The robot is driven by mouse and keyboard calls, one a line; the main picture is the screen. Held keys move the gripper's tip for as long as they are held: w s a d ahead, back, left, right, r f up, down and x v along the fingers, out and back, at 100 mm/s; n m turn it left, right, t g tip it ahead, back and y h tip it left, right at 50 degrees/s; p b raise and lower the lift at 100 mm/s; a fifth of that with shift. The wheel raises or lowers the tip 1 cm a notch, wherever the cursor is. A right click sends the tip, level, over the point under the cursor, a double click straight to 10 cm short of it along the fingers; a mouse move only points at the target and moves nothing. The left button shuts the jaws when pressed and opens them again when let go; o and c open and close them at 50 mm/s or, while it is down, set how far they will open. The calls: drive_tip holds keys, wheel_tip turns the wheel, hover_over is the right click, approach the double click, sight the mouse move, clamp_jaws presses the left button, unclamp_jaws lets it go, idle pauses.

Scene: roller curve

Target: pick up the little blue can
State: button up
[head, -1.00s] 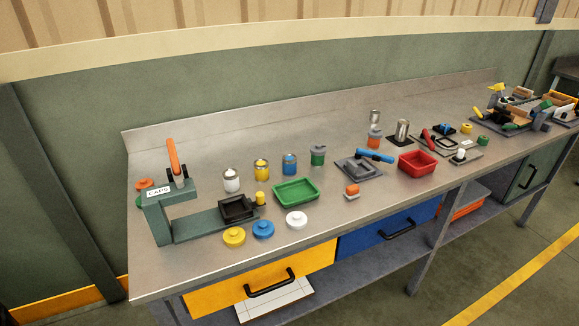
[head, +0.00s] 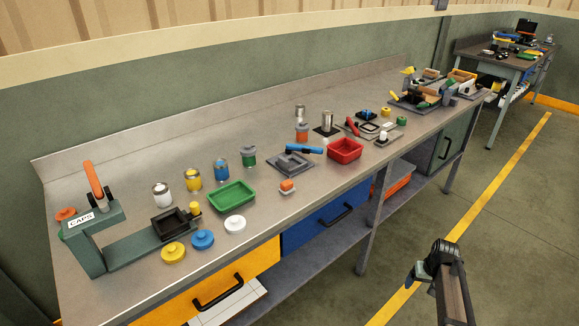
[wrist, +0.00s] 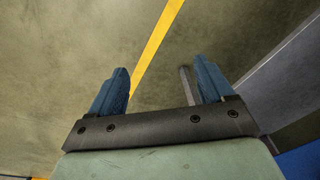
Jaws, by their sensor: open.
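The little blue can (head: 221,169) stands upright on the workbench in the head view, between a yellow can (head: 193,180) on its left and a green can (head: 248,156) on its right. A green tray (head: 232,196) sits just in front of it. My gripper (head: 428,270) is at the lower right of the head view, over the floor in front of the bench and well apart from the can. In the wrist view my gripper (wrist: 160,88) is open and empty, with both blue fingers spread over the floor. The can is not in the wrist view.
A white can (head: 161,195) and a green press labelled CAPS (head: 90,235) stand further left. Yellow, blue and white lids (head: 235,224) lie near the front edge. A red tray (head: 345,151) and a grey fixture with a blue handle (head: 290,164) are to the right.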

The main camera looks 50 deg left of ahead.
drive_tip(key=w+a+r+n+t+y, duration=0.1)
drive_tip(key=w+a+r+n, duration=0.1)
drive_tip(key=a+r, duration=0.9)
drive_tip(key=w+a+r+n+t+y, duration=0.1)
drive_tip(key=w+a+r, duration=0.2)
drive_tip(key=a+r, duration=0.85)
drive_tip(key=s+a+r+n+y, duration=0.2)
drive_tip(key=s+a+r, duration=0.1)
drive_tip(key=a+r, duration=0.85)
drive_tip(key=n+g, duration=0.3)
drive_tip(key=n, duration=0.3)
approach(220, 163)
drive_tip(key=shift+h, duration=0.3)
drive_tip(key=x, duration=0.6)
drive_tip(key=shift+w+a+f, duration=0.1)
drive_tip(key=shift+w+a, duration=0.05)
drive_tip(key=shift+a, duration=0.35)
drive_tip(key=shift+x, duration=3.05)
drive_tip(key=shift+d, duration=0.1)
